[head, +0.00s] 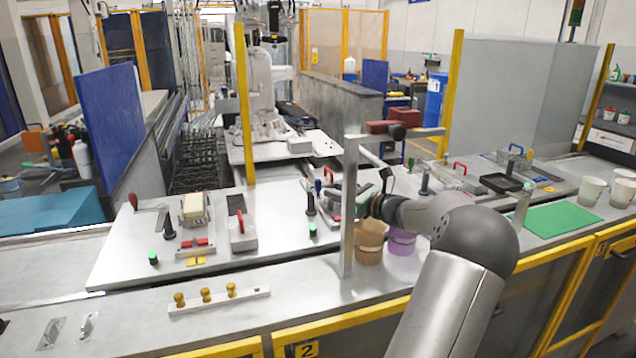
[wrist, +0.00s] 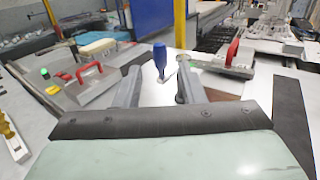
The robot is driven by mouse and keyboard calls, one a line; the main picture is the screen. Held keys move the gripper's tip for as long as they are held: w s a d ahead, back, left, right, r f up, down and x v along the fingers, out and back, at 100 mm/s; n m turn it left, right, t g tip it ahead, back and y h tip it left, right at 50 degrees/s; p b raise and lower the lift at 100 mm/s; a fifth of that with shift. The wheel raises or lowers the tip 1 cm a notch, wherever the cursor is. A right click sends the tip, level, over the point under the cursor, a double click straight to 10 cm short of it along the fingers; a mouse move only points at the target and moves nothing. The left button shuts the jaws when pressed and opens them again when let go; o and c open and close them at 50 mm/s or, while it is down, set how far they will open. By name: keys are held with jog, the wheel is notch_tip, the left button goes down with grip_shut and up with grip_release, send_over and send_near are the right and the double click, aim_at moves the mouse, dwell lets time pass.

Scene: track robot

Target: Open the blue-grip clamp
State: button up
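The blue-grip clamp (wrist: 160,57) shows in the wrist view with its grip upright, ahead of my gripper (wrist: 158,80) and seen between its two fingers. My gripper is open and empty, and I see no contact with the grip. A short metal part shows below the grip; the rest of the clamp is hard to make out. In the head view the small dark blue grip (head: 318,186) stands left of my gripper (head: 343,191), close to the fixture behind the metal post. My arm and the post partly hide the gripper there.
A metal post (head: 348,215) stands close by my gripper. Brown (head: 369,243) and purple (head: 402,242) cups stand beneath my arm. A red-handled fixture (wrist: 232,57) lies right of the blue grip. A cream block (head: 194,207) sits on the left panel. A green mat (head: 563,218) lies right.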

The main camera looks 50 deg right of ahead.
aim_at(318, 195)
jog(key=w+p, duration=0.1)
jog(key=w, duration=0.6)
